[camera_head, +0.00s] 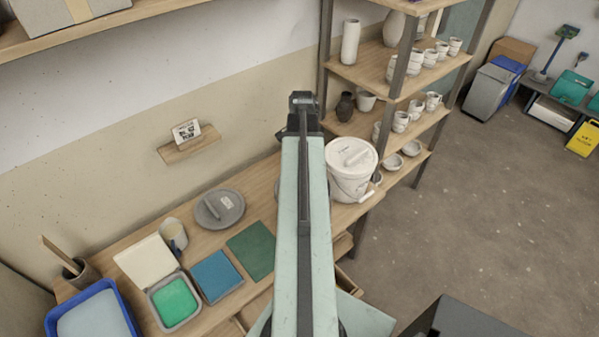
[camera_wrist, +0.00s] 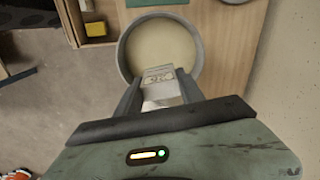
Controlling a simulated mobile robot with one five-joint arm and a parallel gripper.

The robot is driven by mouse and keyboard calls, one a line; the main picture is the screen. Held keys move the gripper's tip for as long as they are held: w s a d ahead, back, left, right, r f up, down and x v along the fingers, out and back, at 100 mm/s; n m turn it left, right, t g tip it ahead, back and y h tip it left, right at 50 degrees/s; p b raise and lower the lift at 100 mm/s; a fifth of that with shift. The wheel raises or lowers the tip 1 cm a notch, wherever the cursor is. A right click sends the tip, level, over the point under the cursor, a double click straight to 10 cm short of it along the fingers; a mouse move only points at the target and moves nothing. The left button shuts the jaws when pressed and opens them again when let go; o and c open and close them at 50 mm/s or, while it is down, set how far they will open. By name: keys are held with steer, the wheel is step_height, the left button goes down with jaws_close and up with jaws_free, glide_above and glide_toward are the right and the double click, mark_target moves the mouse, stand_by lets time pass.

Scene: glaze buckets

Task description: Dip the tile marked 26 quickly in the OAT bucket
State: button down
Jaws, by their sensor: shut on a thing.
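My gripper (camera_wrist: 160,92) is shut on a pale tile (camera_wrist: 159,78) with dark markings near its top, too small and blurred to read. In the wrist view the tile is over the open mouth of a grey-rimmed bucket (camera_wrist: 124,49) holding beige glaze (camera_wrist: 160,45). I cannot tell whether the tile's lower end touches the glaze. In the head view my arm hides most of this bucket, and the tile and fingertips do not show clearly. No bucket name is readable.
A white lidded bucket (camera_head: 352,185) stands right of my arm on the bench. A grey round lid (camera_head: 237,208) lies left of it, near green (camera_head: 252,250) and blue (camera_head: 216,276) mats. A blue tray (camera_head: 95,315) sits front left. Pottery shelves (camera_head: 395,75) stand behind on the right.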

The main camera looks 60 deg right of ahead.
steer(key=f, duration=0.1)
steer(key=f+b, duration=0.1)
steer(key=f, duration=0.1)
steer(key=shift+d+f+m, duration=0.2)
steer(key=shift+f+m, duration=0.1)
steer(key=shift+r, duration=0.15)
step_height(320, 180, down, 8)
steer(key=b, duration=0.8)
steer(key=shift+f+b, duration=2.6)
steer(key=shift+b, duration=0.1)
steer(key=shift+f, duration=0.2)
step_height(320, 180, up, 6)
steer(key=p, duration=0.5)
steer(key=shift+r+p, duration=0.15)
steer(key=shift+p, duration=0.25)
